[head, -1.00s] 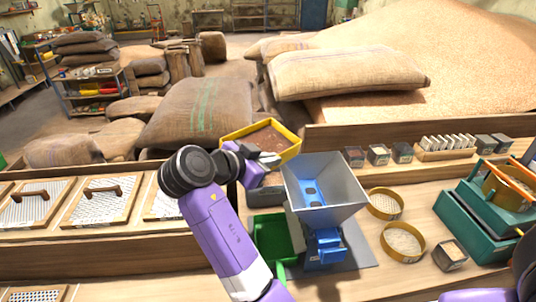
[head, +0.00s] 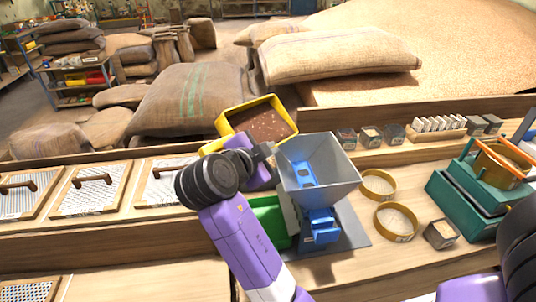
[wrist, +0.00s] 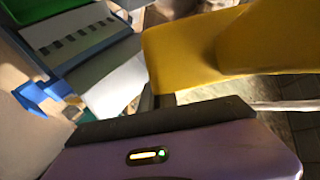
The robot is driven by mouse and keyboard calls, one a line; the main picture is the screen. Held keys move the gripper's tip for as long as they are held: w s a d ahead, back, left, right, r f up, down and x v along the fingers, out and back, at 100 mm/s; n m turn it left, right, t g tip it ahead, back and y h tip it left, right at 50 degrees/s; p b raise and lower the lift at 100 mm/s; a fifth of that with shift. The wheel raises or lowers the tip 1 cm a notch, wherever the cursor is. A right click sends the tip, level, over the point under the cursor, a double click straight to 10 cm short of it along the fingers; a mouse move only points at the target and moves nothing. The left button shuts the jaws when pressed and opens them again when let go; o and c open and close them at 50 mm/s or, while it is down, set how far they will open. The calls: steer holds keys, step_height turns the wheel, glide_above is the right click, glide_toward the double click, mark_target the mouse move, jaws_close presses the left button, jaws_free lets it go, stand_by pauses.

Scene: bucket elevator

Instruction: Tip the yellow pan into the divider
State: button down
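The yellow pan (head: 222,127) is held up behind and left of the divider's grey hopper, with brown grain inside. It is tilted, its open side facing more towards the head camera. My gripper (head: 264,151) is shut on the pan's near side; its fingertips are partly hidden. The divider has a wide grey hopper (head: 338,172) with blue parts inside and a blue lower body (head: 322,226). In the wrist view the yellow pan (wrist: 225,45) fills the upper right, and parts of the divider (wrist: 112,75) show at left. No grain is seen falling.
A green bin (head: 272,222) stands left of the divider. Two round sieves (head: 379,185) and small sample boxes (head: 440,234) lie to its right. Framed screens (head: 90,190) line the bench at left. Full sacks (head: 190,98) and a grain heap are behind.

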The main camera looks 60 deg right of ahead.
steer(key=m+t+b, duration=0.2)
steer(key=b, duration=0.1)
steer(key=m+t+h+b, duration=0.1)
steer(key=m+b, duration=0.1)
steer(key=shift+s+r, duration=0.25)
steer(key=shift+s, duration=0.05)
steer(key=m+b, duration=0.1)
steer(key=b, duration=0.4)
steer(key=m+t+h+b, duration=0.1)
steer(key=b, duration=0.3)
steer(key=s+m+b, duration=0.1)
steer(key=m+b, duration=0.1)
steer(key=b, duration=0.3)
steer(key=shift+a+r+t+h+b, duration=0.1)
steer(key=shift+r+t+h+b, duration=0.05)
steer(key=shift+t+h+b, duration=0.2)
stand_by(0.8)
